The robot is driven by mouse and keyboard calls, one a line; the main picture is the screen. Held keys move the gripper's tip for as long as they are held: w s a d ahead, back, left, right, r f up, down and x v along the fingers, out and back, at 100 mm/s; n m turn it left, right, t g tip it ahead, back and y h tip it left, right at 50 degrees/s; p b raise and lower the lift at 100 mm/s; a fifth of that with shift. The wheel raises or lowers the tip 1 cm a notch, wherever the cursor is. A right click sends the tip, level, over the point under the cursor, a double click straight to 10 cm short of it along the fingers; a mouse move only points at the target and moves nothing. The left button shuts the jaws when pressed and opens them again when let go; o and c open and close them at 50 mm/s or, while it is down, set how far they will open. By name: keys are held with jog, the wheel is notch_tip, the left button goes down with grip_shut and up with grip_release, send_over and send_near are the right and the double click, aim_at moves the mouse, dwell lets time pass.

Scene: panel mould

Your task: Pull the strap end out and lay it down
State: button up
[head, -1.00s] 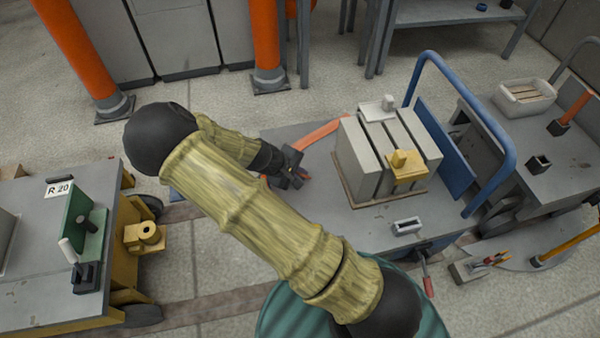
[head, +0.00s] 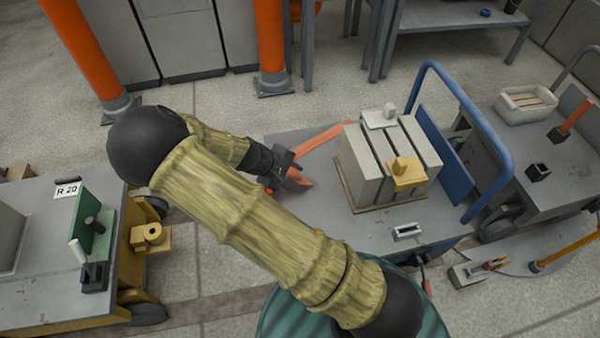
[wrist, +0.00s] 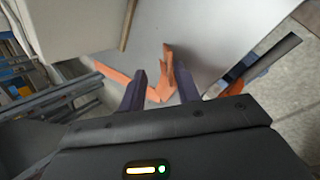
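An orange strap (head: 325,136) lies across the grey trolley deck (head: 318,205), running toward the left of the block stack (head: 365,170). A short orange piece shows right beside my gripper (head: 293,178), at the deck's left part. In the wrist view, an upright orange strap piece (wrist: 168,72) stands between the two dark fingers of my gripper (wrist: 161,84), with another orange length (wrist: 118,77) beyond the left finger. The fingers are apart, and I see no grip on the strap. Part of the strap is hidden by the gripper and the stack.
The stack of grey blocks with a yellow fitting (head: 407,172) stands close right of the gripper. A blue tube handle (head: 480,118) rises at the trolley's right. A yellow-framed cart (head: 40,285) stands at left. An orange post (head: 268,40) is behind. The deck's front part is mostly clear.

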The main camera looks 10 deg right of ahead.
jog(key=p+v, duration=0.4)
jog(key=v, duration=0.7)
jog(key=shift+r, duration=0.15)
jog(key=s+d+r+m+y, duration=0.7)
jog(key=s+d+r+m, duration=0.1)
jog(key=s+d+r, duration=0.4)
notch_tip(320, 180, up, 37)
jog(key=p, duration=3.7)
jog(key=shift+w+a+r, duration=0.25)
jog(key=shift+w, duration=0.2)
jog(key=shift+f, duration=0.1)
